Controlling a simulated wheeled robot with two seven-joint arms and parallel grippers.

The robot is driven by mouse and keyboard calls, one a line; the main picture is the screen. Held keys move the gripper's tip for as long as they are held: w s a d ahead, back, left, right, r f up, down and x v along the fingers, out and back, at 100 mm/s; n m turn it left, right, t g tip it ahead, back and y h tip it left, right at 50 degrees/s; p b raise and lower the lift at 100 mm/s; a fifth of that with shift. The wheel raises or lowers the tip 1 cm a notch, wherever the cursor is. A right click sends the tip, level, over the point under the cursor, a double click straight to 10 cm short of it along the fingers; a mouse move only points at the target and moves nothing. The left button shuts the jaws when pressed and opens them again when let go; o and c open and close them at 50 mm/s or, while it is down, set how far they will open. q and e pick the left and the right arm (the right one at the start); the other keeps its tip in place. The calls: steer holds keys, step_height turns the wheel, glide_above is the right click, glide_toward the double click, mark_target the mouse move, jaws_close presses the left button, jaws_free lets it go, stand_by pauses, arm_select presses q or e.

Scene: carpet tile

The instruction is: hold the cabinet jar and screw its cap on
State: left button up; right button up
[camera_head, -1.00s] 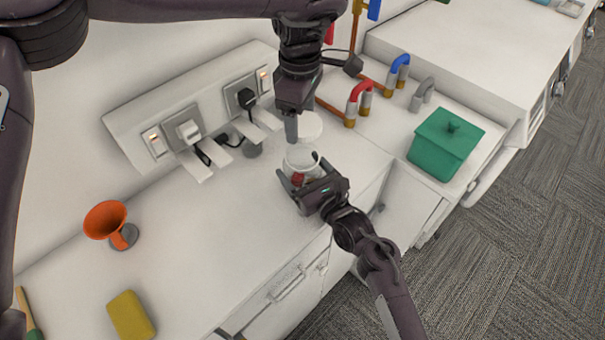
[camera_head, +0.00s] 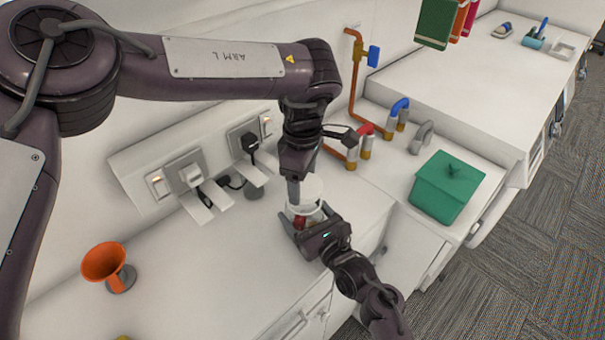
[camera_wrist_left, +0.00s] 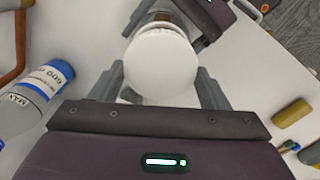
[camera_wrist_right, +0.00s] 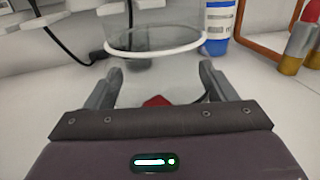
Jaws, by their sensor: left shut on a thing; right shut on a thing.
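The white round cap (camera_head: 309,187) is in my left gripper (camera_head: 294,192); the left wrist view shows the cap (camera_wrist_left: 160,65) between both fingers. The clear jar (camera_head: 291,213), with something red inside, stands upright on the white counter. My right gripper (camera_head: 303,238) is shut around its body from the front. The right wrist view shows the jar (camera_wrist_right: 135,90) between the fingers and its pale rim (camera_wrist_right: 155,49) above. The cap is close to the jar's mouth, overlapping it in the head view; I cannot tell whether they touch.
A socket panel (camera_head: 129,167) with plugs and cables runs along the wall. Pipes with red and blue handles (camera_head: 364,130) and a green lidded box (camera_head: 446,187) stand to the right. An orange funnel (camera_head: 103,262) is at left. A blue-labelled bottle (camera_wrist_left: 35,95) is near my left gripper.

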mark_target(304, 214)
stand_by(0.3)
arm_select(q)
steer(key=shift+f, duration=0.85)
steer(key=shift+f, duration=0.55)
arm_select(e)
steer(key=c, duration=0.5)
arm_select(q)
steer(key=m, duration=0.5)
steer(key=shift+w+m, duration=0.1)
steer(key=shift+m, duration=0.2)
steer(key=m, duration=0.4)
steer(key=shift+d, duration=0.15)
steer(key=o, duration=0.9)
